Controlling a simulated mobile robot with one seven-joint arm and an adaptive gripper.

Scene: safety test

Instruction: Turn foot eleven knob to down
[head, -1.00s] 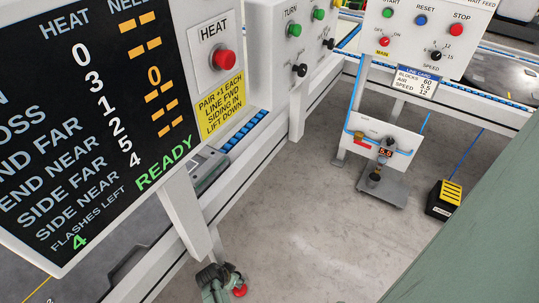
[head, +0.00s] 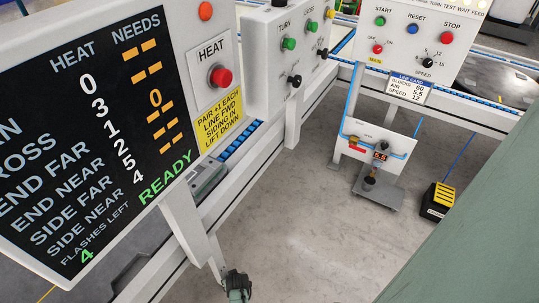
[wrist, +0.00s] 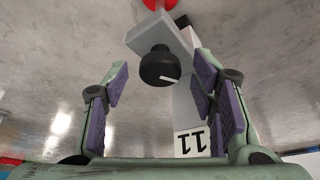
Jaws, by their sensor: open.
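My gripper (wrist: 161,84) is open, with one purple-padded finger on each side of the knob. A gap shows between each finger and the knob. In the head view, part of my green gripper (head: 237,284) shows low at the bottom edge; the knob is not visible there.
A red round part (wrist: 160,4) shows behind the bracket. A white frame rail (head: 190,235) and the heat display board (head: 95,135) stand at left. A pedestal with a scale (head: 375,190) and a yellow-black box (head: 438,200) stand on the floor. Grey floor between is clear.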

